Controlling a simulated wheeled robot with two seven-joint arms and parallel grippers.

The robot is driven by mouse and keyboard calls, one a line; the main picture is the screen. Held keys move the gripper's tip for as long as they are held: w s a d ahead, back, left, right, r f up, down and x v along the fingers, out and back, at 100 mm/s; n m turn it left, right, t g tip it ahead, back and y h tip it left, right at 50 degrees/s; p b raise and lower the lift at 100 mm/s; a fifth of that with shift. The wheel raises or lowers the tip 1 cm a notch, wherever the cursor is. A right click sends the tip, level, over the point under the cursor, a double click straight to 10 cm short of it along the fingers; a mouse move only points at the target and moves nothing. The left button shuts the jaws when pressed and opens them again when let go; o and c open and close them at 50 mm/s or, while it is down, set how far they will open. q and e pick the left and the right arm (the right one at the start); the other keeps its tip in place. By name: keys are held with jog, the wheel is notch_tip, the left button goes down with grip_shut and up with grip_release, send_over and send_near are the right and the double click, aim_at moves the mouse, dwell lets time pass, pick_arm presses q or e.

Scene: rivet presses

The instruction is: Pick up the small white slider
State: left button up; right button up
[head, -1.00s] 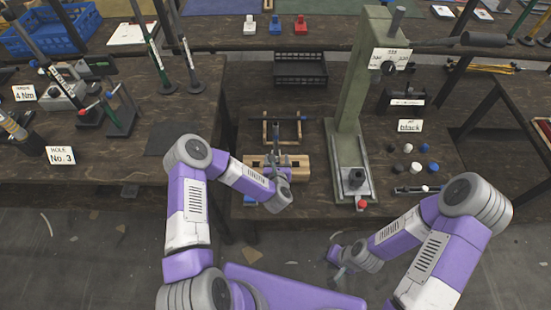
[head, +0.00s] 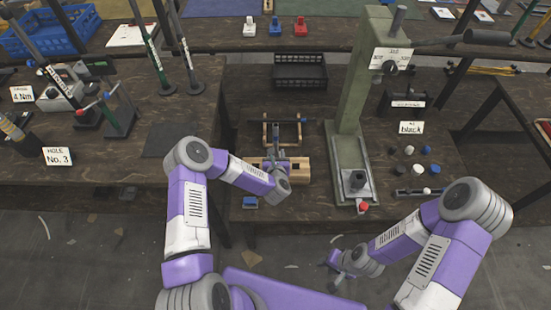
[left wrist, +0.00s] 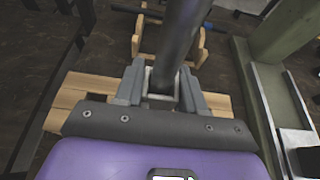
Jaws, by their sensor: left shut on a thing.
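Small white pieces show in the head view: one white piece (head: 249,27) on the back shelf, beside a blue piece (head: 275,26) and a red piece (head: 300,27), and white knobs (head: 409,150) right of the press. I cannot tell which is the slider. My left gripper (head: 277,160) is over the wooden block (head: 308,170), far in front of the shelf. In the left wrist view its fingers (left wrist: 161,88) are shut on a dark cylindrical rod (left wrist: 180,45). My right gripper (head: 340,270) hangs low in front of the bench; its finger gap is unclear.
A tall green press (head: 350,105) stands right of the wooden block. A black crate (head: 300,72) is behind it. A small blue part (head: 250,202) lies at the bench's front edge. Tool stands and a blue crate (head: 50,32) fill the left side.

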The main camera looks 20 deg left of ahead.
pick_arm(q)
notch_tip(320, 180, up, 28)
jog(key=p, duration=0.8)
jog(key=shift+p, duration=0.3)
dwell(0.3)
